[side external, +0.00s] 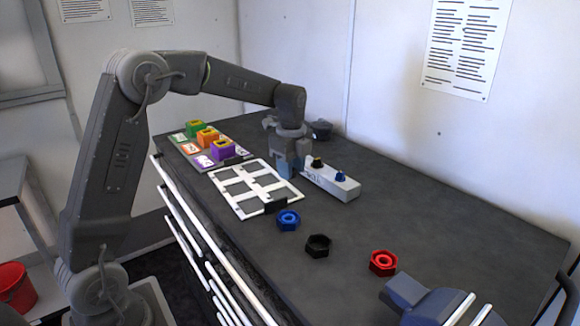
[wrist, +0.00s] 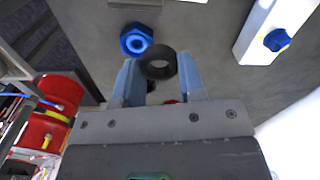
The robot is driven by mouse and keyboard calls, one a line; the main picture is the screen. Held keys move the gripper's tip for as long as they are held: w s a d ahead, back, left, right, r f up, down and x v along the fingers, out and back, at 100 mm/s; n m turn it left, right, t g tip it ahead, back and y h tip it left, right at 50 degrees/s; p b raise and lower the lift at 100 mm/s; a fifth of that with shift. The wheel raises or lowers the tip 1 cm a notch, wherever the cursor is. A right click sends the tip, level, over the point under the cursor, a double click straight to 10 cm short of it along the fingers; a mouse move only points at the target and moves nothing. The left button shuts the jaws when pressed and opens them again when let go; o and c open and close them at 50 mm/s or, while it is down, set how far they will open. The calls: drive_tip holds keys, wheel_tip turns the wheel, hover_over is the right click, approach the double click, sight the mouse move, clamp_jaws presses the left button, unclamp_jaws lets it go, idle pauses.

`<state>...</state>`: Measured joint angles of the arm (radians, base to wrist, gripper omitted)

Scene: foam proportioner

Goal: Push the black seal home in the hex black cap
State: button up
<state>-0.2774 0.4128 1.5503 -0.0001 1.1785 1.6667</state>
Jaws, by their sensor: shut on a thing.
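My gripper (wrist: 157,82) is shut on the black seal (wrist: 158,74), a dark ring pinched between its blue fingertips in the wrist view. In the side view my gripper (side external: 287,172) is low above the table beside the white rack, and the seal cannot be made out. The hex black cap (side external: 318,253) lies open side up on the table, apart from my gripper, between a blue hex cap (side external: 288,226) and a red hex cap (side external: 383,270). The black cap cannot be made out in the wrist view. The blue cap (wrist: 133,47) shows there beside the left finger.
A white grid rack (side external: 231,193) lies left of my gripper. A white block (side external: 345,190) with black and blue knobs stands close on its right. Green, orange and purple blocks (side external: 223,151) stand at the far left. A blue-grey vise (side external: 408,292) is at the front right. The table's right side is clear.

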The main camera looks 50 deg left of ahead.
drive_tip(key=s+d+f+m, duration=0.1)
drive_tip(key=s+d+m, duration=0.1)
drive_tip(key=d, duration=0.6)
drive_tip(key=s+d+f+m, duration=0.1)
drive_tip(key=s+d+m, duration=0.1)
drive_tip(key=d, duration=0.6)
drive_tip(key=shift+w+a+f, duration=0.1)
drive_tip(key=shift+a+f, duration=0.05)
drive_tip(key=shift+f, duration=1.4)
drive_tip(key=shift+w+a+f, duration=0.1)
drive_tip(key=shift+a+f, duration=0.05)
drive_tip(key=shift+f, duration=1.35)
drive_tip(key=o, duration=1.3)
wheel_tip(320, 180, up, 6)
drive_tip(key=shift+r, duration=0.1)
